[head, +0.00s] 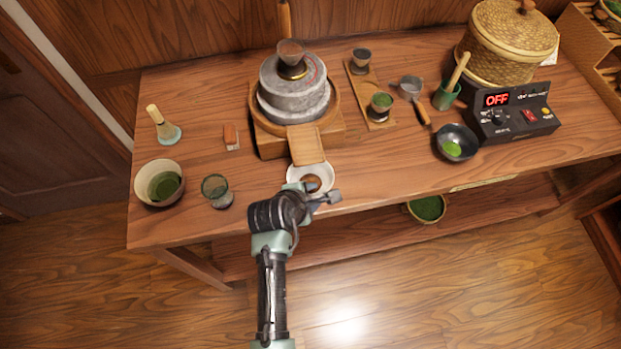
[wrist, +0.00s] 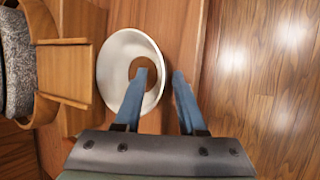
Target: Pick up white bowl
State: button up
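The white bowl (head: 325,173) stands near the front edge of the table, just below the wooden spout of the stone mill. A round brown patch shows inside it. My gripper (head: 330,198) is at the bowl's front right side, and my arm hides part of the bowl's near side. In the wrist view, the bowl (wrist: 112,75) lies left of centre. My gripper (wrist: 160,82) is open there, with its left finger over the bowl's inside and its right finger outside the rim. I cannot tell whether a finger touches the bowl.
The stone mill (head: 292,95) on its wooden base stands behind the bowl. A small glass cup (head: 215,188) and a larger bowl of green tea (head: 143,182) are to the left. A dark bowl (head: 458,134) stands to the right. The table front right of the bowl is clear.

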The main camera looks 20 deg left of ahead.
grip_shut()
dwell(1.3)
